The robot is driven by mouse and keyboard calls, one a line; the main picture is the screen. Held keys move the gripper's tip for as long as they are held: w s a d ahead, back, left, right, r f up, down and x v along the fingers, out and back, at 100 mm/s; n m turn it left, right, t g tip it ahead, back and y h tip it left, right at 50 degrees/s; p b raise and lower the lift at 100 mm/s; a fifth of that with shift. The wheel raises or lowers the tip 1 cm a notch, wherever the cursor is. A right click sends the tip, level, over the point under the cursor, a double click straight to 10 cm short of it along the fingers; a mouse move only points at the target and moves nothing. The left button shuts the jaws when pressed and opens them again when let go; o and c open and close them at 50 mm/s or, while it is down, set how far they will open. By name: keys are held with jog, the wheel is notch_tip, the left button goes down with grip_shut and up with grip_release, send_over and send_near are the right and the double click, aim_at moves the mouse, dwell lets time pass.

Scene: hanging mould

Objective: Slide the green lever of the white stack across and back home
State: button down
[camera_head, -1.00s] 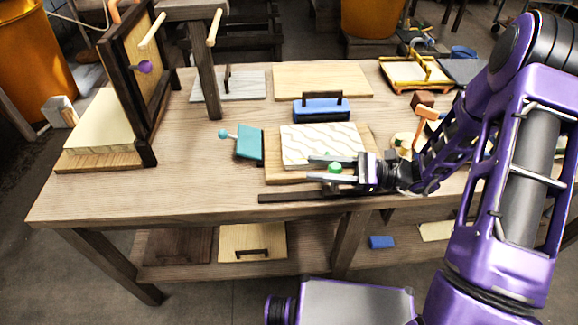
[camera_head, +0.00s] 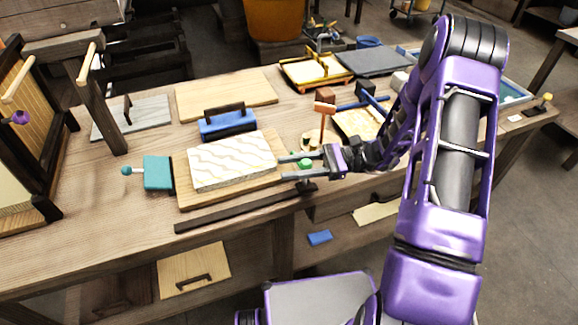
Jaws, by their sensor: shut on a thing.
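The white stack (camera_head: 232,163), a slab with wavy lines on top, lies on a wooden board (camera_head: 200,202) at the front of the bench. The green lever knob (camera_head: 306,162) is just right of the slab, between the fingers of my gripper (camera_head: 291,167). My gripper is shut on the green knob, reaching in from the right with its fingers pointing left. The lever's lower part is hidden by the fingers. A dark rail (camera_head: 225,213) runs along the bench's front edge, its right end near the gripper.
An orange-headed mallet (camera_head: 323,122) stands close behind my gripper. A yellow-framed tray (camera_head: 315,71) is farther back. Bench surface is clear at the front left.

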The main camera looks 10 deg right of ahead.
jog(key=shift+d, duration=0.2)
jog(key=c, duration=0.5)
grip_release()
jog(key=shift+d, duration=0.15)
jog(key=d, duration=1.7)
jog(key=shift+w+d, duration=0.15)
jog(key=shift+w, duration=0.2)
